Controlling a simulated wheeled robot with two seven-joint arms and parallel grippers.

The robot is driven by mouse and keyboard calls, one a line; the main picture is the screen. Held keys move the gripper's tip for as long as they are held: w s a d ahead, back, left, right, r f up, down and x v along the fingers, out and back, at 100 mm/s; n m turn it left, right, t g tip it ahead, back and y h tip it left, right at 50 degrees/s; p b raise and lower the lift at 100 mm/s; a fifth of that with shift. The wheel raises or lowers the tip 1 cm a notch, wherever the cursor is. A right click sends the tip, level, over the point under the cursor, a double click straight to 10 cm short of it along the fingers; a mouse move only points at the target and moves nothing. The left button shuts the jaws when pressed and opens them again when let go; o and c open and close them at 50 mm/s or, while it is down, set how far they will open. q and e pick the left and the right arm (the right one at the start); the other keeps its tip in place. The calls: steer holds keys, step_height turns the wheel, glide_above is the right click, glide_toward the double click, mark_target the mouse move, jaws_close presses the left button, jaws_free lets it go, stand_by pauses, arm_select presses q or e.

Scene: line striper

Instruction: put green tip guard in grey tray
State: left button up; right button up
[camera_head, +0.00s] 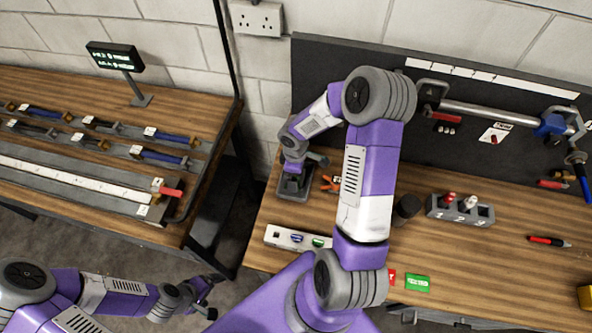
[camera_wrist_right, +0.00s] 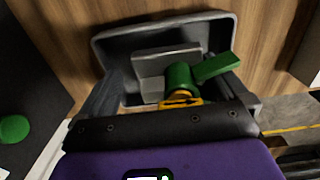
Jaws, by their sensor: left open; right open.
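The grey tray (camera_head: 290,193) stands on the right-hand bench near its left edge. In the right wrist view its rim (camera_wrist_right: 165,24) fills the upper middle. A green tip guard (camera_wrist_right: 180,77) with a side tab and a yellow band at its base shows inside the tray's outline, beside a grey block. My right gripper (camera_head: 295,168) is over the tray, pointing down and open. I cannot tell whether the guard touches a finger or the tray floor. My left gripper (camera_head: 205,297) is open and empty, low at the lower left, away from the bench.
A white holder (camera_head: 283,238) with blue and green pieces lies in front of the tray. An orange item (camera_head: 331,184) lies right of the tray. A dark cup (camera_head: 407,207) and a grey numbered block (camera_head: 460,211) stand further right. A gap separates the two benches.

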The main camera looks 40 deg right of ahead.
steer(key=r, duration=0.5)
steer(key=r+p, duration=0.1)
steer(key=r, duration=0.4)
steer(key=shift+w+a+r, duration=0.15)
steer(key=shift+a+r, duration=0.05)
steer(key=shift+r, duration=0.1)
steer(key=shift+w+r, duration=0.1)
steer(key=shift+r, duration=0.4)
step_height(320, 180, up, 6)
steer(key=shift+r+p, duration=0.25)
steer(key=shift+p, duration=0.1)
steer(key=c, duration=1.3)
steer(key=shift+c, duration=0.2)
